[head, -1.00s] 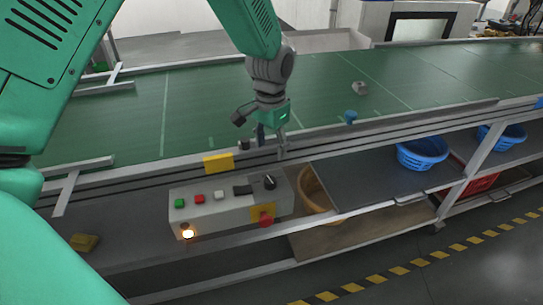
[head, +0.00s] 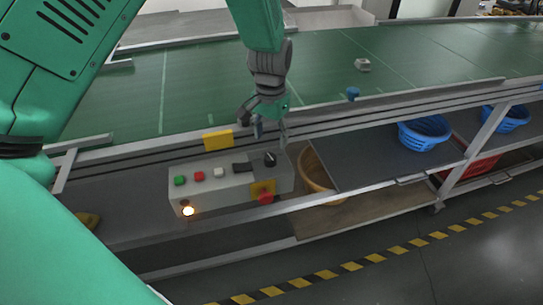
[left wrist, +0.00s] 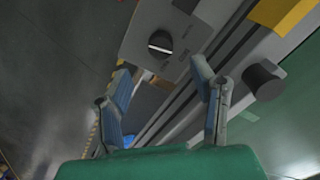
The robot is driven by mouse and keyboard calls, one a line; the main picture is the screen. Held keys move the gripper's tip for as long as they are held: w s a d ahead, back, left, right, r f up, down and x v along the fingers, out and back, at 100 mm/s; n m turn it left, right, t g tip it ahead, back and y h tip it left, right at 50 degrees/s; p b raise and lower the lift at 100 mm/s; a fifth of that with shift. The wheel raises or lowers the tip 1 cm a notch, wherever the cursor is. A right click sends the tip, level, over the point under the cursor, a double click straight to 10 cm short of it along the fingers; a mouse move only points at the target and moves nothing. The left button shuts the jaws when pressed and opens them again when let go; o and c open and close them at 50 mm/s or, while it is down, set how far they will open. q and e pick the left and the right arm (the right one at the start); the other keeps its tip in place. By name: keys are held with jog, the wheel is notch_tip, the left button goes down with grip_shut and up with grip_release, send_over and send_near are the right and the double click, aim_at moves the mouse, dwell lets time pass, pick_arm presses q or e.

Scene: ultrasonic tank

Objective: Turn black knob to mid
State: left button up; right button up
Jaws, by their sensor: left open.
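The black knob (head: 270,159) sits on the top right of a grey control box (head: 232,185). In the left wrist view the knob (left wrist: 160,43) shows a white pointer line lying roughly across the picture. My left gripper (head: 270,138) is just above the knob in the head view. In the left wrist view its two fingers (left wrist: 162,92) are spread apart with nothing between them, and the knob lies beyond the fingertips, not touched. My right gripper is not in view.
The box also carries a green button (head: 180,181), a red button (head: 199,176), a white button (head: 218,172), a lit lamp (head: 188,211) and a red emergency stop (head: 265,198). A green conveyor (head: 220,88) runs behind. Blue baskets (head: 424,134) stand on the right shelf.

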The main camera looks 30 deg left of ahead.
aim_at(270, 157)
pick_arm(q)
notch_tip(270, 157, down, 6)
jog(key=shift+a+f, duration=0.1)
jog(key=shift+f, duration=0.7)
